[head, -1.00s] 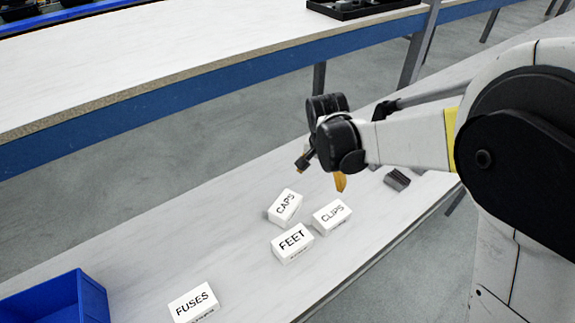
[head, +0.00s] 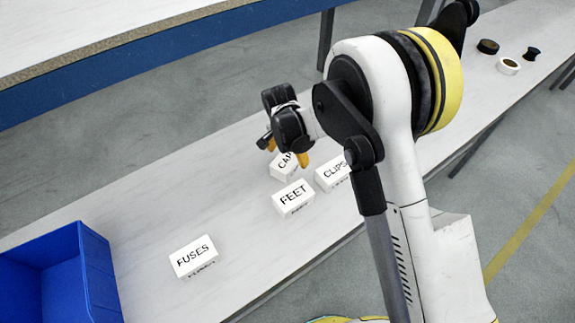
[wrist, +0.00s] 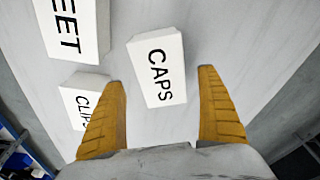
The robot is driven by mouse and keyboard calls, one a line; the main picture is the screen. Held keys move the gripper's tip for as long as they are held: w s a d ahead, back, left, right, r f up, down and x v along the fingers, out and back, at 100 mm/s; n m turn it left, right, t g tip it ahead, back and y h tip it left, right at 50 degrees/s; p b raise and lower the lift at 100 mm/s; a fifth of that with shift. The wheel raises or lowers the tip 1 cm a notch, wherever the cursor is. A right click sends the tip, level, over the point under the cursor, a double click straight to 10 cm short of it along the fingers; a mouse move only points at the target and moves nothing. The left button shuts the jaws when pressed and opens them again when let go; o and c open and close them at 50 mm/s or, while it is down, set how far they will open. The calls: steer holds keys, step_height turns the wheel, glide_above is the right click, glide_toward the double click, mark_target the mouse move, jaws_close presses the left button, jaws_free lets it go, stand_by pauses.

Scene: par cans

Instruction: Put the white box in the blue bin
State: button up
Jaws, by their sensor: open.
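Several white boxes lie on the lower bench. The one marked CAPS (head: 281,168) is partly hidden behind my gripper (head: 285,152) in the head view. My gripper is open and empty, pointing down over it. In the wrist view the CAPS box (wrist: 158,68) lies between the two yellow fingers, slightly tilted, touching neither as far as I can see. The white boxes FEET (head: 293,198), CLIPS (head: 333,173) and FUSES (head: 194,257) stand apart from the fingers. The blue bin (head: 98,272) is at the lower left of the head view, partly cut off.
In the wrist view FEET (wrist: 72,28) and CLIPS (wrist: 78,100) lie left of CAPS, with CLIPS partly behind the left finger. A higher table (head: 90,25) runs along the back. The bench between FUSES and CAPS is clear.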

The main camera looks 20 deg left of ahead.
mark_target(287, 159)
step_height(287, 159, down, 4)
steer(key=shift+w+a+r+b, duration=0.1)
steer(key=shift+r+b, duration=0.05)
steer(key=shift+b, duration=0.5)
steer(key=shift+r, duration=0.15)
steer(key=c, duration=1.4)
steer(key=shift+c, duration=0.2)
steer(key=shift+r+p, duration=0.45)
steer(key=shift+r, duration=0.2)
step_height(287, 159, up, 3)
steer(key=shift+p, duration=0.8)
steer(key=d+r+p, duration=0.1)
steer(key=d+r, duration=0.1)
steer(key=d, duration=0.1)
steer(key=d+r+p, duration=0.1)
steer(key=d+r, duration=0.1)
steer(key=d, duration=0.2)
steer(key=s+d+r+p, duration=0.1)
steer(key=d+r, duration=0.1)
steer(key=d, duration=0.1)
steer(key=shift+s+d+r, duration=0.1)
steer(key=shift+d+r, duration=0.05)
steer(key=shift+d, duration=0.2)
steer(key=shift+d+r+p, duration=0.2)
steer(key=shift+d+p, duration=0.15)
steer(key=shift+d, duration=0.05)
